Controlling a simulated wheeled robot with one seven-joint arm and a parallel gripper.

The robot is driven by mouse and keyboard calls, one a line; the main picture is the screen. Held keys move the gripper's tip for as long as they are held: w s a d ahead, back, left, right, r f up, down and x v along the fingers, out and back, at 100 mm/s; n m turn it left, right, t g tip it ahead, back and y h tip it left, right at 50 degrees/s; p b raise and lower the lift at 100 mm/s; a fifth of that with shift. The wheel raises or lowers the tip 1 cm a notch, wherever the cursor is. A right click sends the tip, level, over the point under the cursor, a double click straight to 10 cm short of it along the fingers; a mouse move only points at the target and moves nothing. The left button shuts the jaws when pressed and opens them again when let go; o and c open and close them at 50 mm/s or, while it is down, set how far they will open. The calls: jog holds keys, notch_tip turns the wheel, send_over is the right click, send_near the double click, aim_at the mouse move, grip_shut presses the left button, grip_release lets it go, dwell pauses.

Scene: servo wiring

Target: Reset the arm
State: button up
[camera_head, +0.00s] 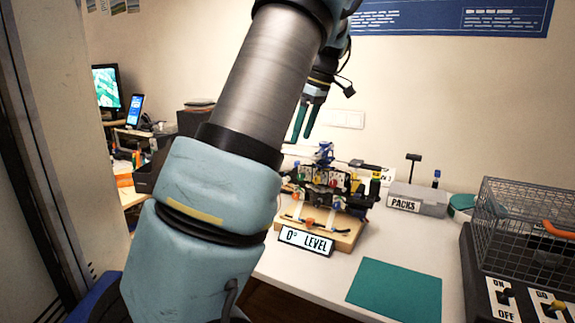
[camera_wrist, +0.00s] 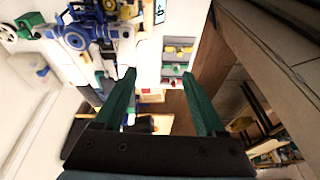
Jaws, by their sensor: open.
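My gripper (camera_head: 303,122) is in the upper middle of the head view, with its green fingers pointing down above the back of the white table (camera_head: 283,264). In the wrist view my gripper (camera_wrist: 165,78) shows its two green fingers spread apart with nothing between them. My arm crosses the head view from bottom left to top middle and hides part of the table. Below the fingers stands a wooden-based device (camera_head: 330,233) with colored parts and a "0° LEVEL" sign (camera_head: 306,241). The fingers do not appear to touch it.
A green mat (camera_head: 396,290) lies at the table's front, bare. A grey "PACKS" box (camera_head: 417,200) stands behind it. A wire cage (camera_head: 527,225) and a switch panel (camera_head: 520,301) fill the right side. A second desk with a monitor (camera_head: 106,88) is at left.

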jog(key=s+a+f+m+h, duration=0.1)
jog(key=s+a+f+m, duration=0.2)
jog(key=s, duration=0.4)
jog(key=s+a+f+m+h, duration=0.1)
jog(key=s+a+f+m, duration=0.3)
jog(key=s+f, duration=0.4)
jog(key=s+a+f+m+h, duration=0.1)
jog(key=s+a+f+m, duration=0.2)
jog(key=s+f+m, duration=0.2)
jog(key=s+m, duration=0.1)
jog(key=s, duration=0.2)
jog(key=shift+a+f+t, duration=0.2)
jog(key=shift+a+t, duration=0.1)
jog(key=shift+a, duration=0.05)
